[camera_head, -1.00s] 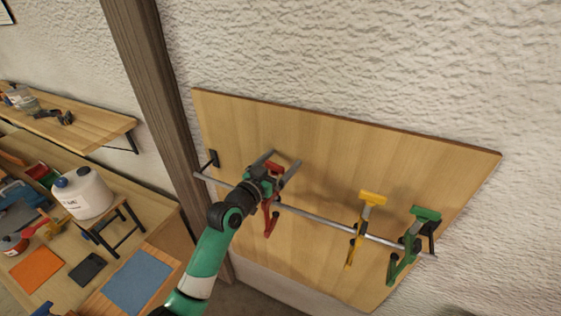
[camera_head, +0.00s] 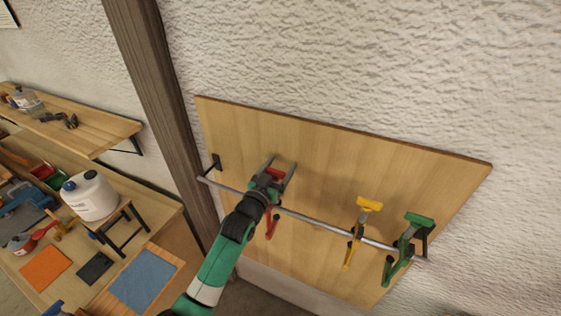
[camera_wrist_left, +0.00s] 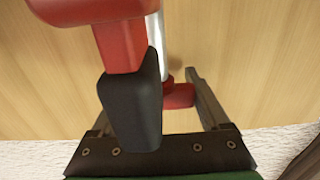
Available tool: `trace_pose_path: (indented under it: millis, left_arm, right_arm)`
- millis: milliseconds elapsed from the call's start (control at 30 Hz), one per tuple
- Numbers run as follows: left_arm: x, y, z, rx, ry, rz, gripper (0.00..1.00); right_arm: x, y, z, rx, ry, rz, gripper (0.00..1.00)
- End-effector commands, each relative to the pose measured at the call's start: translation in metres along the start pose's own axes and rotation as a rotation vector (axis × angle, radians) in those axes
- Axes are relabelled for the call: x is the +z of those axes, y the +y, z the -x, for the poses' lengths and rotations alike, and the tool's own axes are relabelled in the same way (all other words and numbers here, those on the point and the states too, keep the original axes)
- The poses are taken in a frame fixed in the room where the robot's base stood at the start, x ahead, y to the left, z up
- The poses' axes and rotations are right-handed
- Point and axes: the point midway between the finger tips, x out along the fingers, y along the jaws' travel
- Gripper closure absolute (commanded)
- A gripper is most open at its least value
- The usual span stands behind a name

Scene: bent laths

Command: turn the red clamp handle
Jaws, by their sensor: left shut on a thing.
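The red clamp (camera_head: 271,226) hangs on a metal rail in front of a wooden board, and its lower part shows below my gripper. My left gripper (camera_head: 280,167) is at its upper end, with a finger on each side of the red top piece (camera_head: 276,174). It is shut on the red clamp handle. In the left wrist view the clamp's red body (camera_wrist_left: 122,45) and black grip (camera_wrist_left: 131,100) stand close to the camera and hide most of one finger. A small red part (camera_wrist_left: 179,95) lies near the other finger. My right gripper is not in view.
A yellow clamp (camera_head: 356,235) and a green clamp (camera_head: 404,248) hang further right on the rail (camera_head: 318,218). The board (camera_head: 330,160) is bare above them. A dark wooden post (camera_head: 160,100) stands left. A cluttered bench with a white canister (camera_head: 90,196) is lower left.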

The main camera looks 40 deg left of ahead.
Motion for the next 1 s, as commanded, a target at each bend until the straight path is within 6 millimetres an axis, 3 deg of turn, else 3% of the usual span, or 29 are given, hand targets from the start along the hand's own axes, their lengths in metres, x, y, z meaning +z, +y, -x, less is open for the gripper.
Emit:
trace_pose_path:
  millis: [367,400,500,767,1000]
  left_arm:
    - [0.002,0.000,0.000,-0.010,-0.001,0.001,0.76]
    - [0.002,0.000,0.000,-0.010,-0.001,0.001,0.15]
    - [0.002,0.000,0.000,-0.010,-0.001,0.001,0.00]
    - [0.001,0.000,0.002,-0.010,0.001,0.000,0.00]
    - [0.001,0.001,0.030,-0.010,0.001,0.000,0.00]
  right_arm:
    - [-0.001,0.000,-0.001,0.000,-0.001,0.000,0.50]
    - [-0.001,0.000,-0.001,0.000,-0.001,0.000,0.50]
    - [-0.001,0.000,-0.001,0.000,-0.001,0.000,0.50]
    - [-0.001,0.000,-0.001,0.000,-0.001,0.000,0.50]
    - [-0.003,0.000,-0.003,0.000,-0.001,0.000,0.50]
